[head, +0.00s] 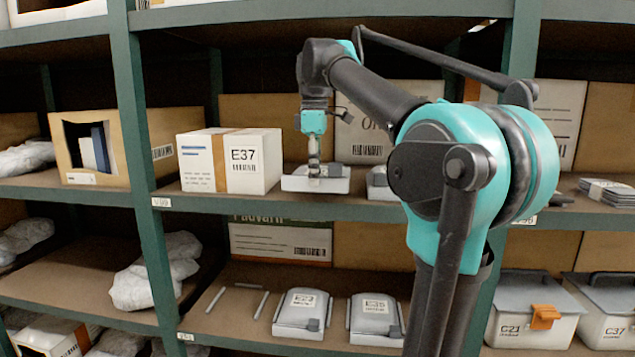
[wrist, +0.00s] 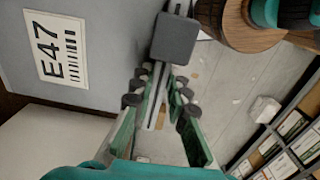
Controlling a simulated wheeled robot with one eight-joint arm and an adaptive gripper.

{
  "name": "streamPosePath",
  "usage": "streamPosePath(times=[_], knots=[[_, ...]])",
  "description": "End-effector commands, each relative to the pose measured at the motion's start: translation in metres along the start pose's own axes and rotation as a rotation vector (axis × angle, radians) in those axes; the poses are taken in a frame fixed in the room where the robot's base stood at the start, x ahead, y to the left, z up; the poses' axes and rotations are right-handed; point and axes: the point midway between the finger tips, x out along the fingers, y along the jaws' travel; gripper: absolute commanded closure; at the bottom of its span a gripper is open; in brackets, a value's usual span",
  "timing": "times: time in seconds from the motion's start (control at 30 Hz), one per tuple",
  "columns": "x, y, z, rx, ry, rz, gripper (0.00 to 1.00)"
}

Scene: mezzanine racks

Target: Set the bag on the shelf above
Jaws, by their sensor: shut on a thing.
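The bag (head: 330,184), a pale grey case, is at the middle shelf (head: 240,204), between the white box marked E37 and another pale case. My gripper (head: 314,180) points down and is shut on its front part. In the wrist view the bag's grey face (wrist: 95,20) bears a label E47, with a dark grey tab (wrist: 176,38) beside it. My gripper's fingers (wrist: 158,98) close on a narrow strip below that tab. The bag looks level and at shelf height; I cannot tell whether its underside touches the shelf.
The E37 box (head: 250,162) stands close on the left. Another pale case (head: 377,184) is close on the right, partly behind my arm. Cartons line the back.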

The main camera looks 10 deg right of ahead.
Motion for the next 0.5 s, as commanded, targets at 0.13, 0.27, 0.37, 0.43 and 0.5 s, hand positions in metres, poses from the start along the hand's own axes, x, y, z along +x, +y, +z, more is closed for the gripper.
streamPosePath(times=[0.13,0.27,0.37,0.43,0.5], knots=[[0.0,0.031,0.0,0.002,0.0,0.0,1.0],[0.0,0.046,0.0,0.0,0.0,0.0,1.0],[0.001,0.05,0.0,0.0,0.0,0.0,1.0],[0.005,0.051,0.0,-0.001,0.0,0.0,1.0],[0.012,0.05,0.0,-0.001,0.0,0.0,1.0]])
